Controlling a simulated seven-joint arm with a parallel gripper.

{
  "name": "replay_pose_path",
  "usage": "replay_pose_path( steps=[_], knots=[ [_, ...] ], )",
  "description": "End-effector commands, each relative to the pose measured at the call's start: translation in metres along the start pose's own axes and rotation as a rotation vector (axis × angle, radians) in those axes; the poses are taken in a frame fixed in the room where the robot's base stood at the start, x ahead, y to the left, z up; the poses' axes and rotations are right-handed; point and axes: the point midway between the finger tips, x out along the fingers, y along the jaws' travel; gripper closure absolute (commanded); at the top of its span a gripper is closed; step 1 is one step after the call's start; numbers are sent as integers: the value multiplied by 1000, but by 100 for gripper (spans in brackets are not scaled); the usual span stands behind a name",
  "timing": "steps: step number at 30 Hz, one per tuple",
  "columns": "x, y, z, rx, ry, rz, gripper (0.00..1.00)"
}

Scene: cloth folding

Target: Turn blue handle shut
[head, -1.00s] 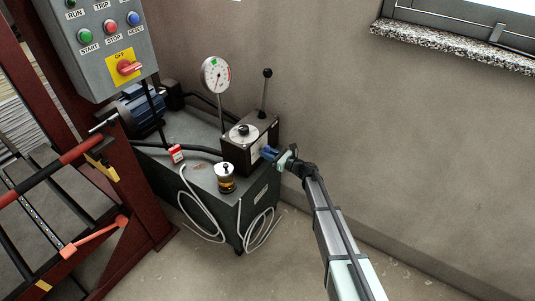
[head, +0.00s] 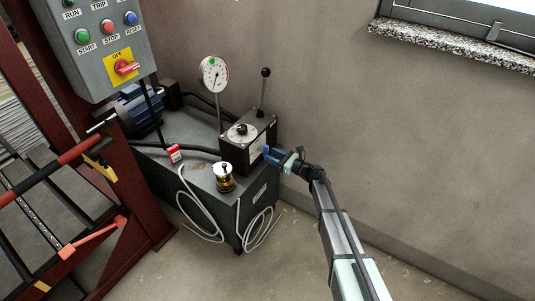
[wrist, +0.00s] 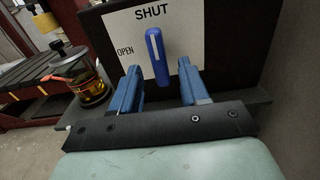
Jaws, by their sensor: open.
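The blue handle (wrist: 155,50) shows in the wrist view on a white plate (wrist: 122,36) marked SHUT at the top and OPEN at the left. The handle stands nearly upright, its white line running along it and its upper end toward the word SHUT. My gripper (wrist: 159,68) is open, with one blue finger on each side of the handle's lower end. I see a gap on both sides. In the head view, my gripper (head: 274,156) is at the right face of the dark valve box (head: 236,153); the handle is hard to tell from the fingers there.
An amber jar (head: 223,178) stands on the grey tank (head: 200,179) beside the box. A gauge (head: 214,74) and a black-knobbed lever (head: 264,90) rise nearby. A control panel (head: 92,50) is at upper left. The wall side at right is clear.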

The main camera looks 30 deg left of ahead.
Motion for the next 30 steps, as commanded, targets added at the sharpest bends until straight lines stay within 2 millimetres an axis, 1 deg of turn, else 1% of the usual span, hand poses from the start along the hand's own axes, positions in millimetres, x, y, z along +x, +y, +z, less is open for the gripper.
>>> replay_pose_path(
  steps=[1,6,10,15,21,30],
  knots=[
    [-14,1,1,1,0,-4,55],
    [-47,1,1,0,1,-3,55],
    [-69,1,1,0,1,-3,55],
    [-89,0,0,1,0,-1,55],
    [-99,0,0,1,1,0,55],
    [-100,0,0,1,0,0,55]
  ],
)
